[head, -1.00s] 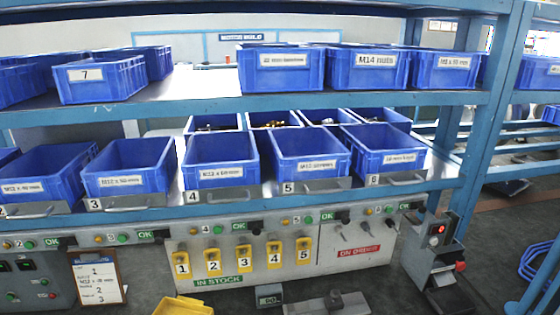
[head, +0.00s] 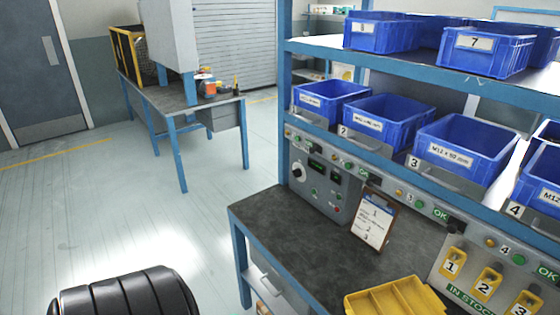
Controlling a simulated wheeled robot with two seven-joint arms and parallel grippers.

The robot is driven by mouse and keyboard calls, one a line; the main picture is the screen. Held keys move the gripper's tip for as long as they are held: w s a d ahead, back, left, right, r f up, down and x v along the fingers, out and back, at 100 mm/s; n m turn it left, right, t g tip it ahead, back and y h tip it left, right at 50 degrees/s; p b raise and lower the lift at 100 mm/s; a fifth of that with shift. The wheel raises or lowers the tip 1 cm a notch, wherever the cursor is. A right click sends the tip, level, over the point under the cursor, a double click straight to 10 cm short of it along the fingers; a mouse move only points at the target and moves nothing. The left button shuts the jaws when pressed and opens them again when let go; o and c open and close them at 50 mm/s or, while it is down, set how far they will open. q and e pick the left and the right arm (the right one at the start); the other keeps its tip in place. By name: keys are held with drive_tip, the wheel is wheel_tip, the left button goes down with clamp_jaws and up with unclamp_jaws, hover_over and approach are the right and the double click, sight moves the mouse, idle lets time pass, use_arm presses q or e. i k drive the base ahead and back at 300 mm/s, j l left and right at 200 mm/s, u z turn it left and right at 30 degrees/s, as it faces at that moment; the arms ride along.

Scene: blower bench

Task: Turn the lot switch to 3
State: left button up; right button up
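A grey control panel (head: 322,192) stands at the left end of the bench, under the lower shelf. A round pale knob (head: 297,169) sits on its upper left and may be the lot switch; its pointer setting is too small to read. Dark displays with green digits (head: 317,166) are to the right of the knob. A clipboard (head: 374,219) with a written list leans beside the panel. Neither gripper shows in the head view.
The dark bench top (head: 290,228) is clear in front of the panel. A yellow divided tray (head: 395,298) lies at its front right. Blue bins (head: 386,121) fill the shelves above. Another table (head: 176,98) stands behind left, with open floor between.

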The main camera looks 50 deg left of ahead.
sight(296, 173)
drive_tip(key=u, duration=1.35)
drive_tip(key=i+j+z, duration=0.15)
drive_tip(key=i+j, duration=0.1)
drive_tip(key=i, duration=0.1)
